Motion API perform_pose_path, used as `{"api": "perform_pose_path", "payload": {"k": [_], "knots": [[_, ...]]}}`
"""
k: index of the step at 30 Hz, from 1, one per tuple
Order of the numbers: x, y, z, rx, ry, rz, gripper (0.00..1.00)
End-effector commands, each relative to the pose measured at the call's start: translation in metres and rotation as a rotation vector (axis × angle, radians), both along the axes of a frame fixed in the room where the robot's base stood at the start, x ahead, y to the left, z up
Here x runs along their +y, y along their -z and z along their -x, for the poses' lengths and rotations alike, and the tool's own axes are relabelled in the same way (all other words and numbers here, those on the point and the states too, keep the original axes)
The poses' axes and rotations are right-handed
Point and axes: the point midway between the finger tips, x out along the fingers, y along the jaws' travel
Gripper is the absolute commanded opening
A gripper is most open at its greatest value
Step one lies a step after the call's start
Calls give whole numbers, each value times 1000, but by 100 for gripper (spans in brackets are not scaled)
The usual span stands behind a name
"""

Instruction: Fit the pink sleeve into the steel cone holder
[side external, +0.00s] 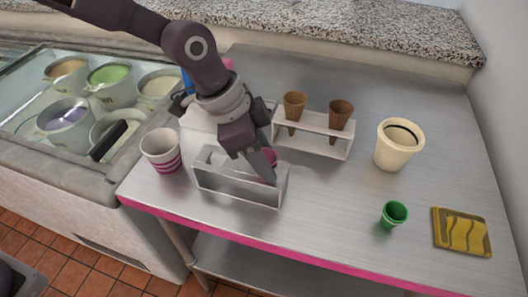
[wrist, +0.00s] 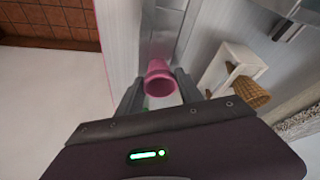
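The pink sleeve (wrist: 159,77) is between the two fingertips of my gripper (wrist: 159,88) in the wrist view, its wide mouth facing the camera. In the side view my gripper (side external: 262,168) points down at the right part of the steel cone holder (side external: 237,190), and only a bit of the sleeve (side external: 270,156) shows beside the fingers. The fingers look shut on the sleeve. The holder also shows beyond the sleeve in the wrist view (wrist: 163,28). Whether the sleeve's tip is inside a hole of the holder is hidden.
A pale rack (side external: 318,143) with two brown cones stands behind the holder. A pink-striped tub (side external: 161,150) is left of it. A cream tub (side external: 398,145), green cup (side external: 394,214) and yellow tray (side external: 461,232) are to the right. The table's front right is mostly clear.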

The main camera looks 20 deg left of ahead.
Motion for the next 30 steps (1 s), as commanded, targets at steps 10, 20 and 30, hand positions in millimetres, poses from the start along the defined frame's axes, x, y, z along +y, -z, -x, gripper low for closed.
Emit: {"api": "perform_pose_path", "payload": {"k": [10,20,30], "knots": [[0,0,0,0,0,0,66],[18,-48,6,-5,-2,1,66],[25,-66,10,0,0,0,66]]}}
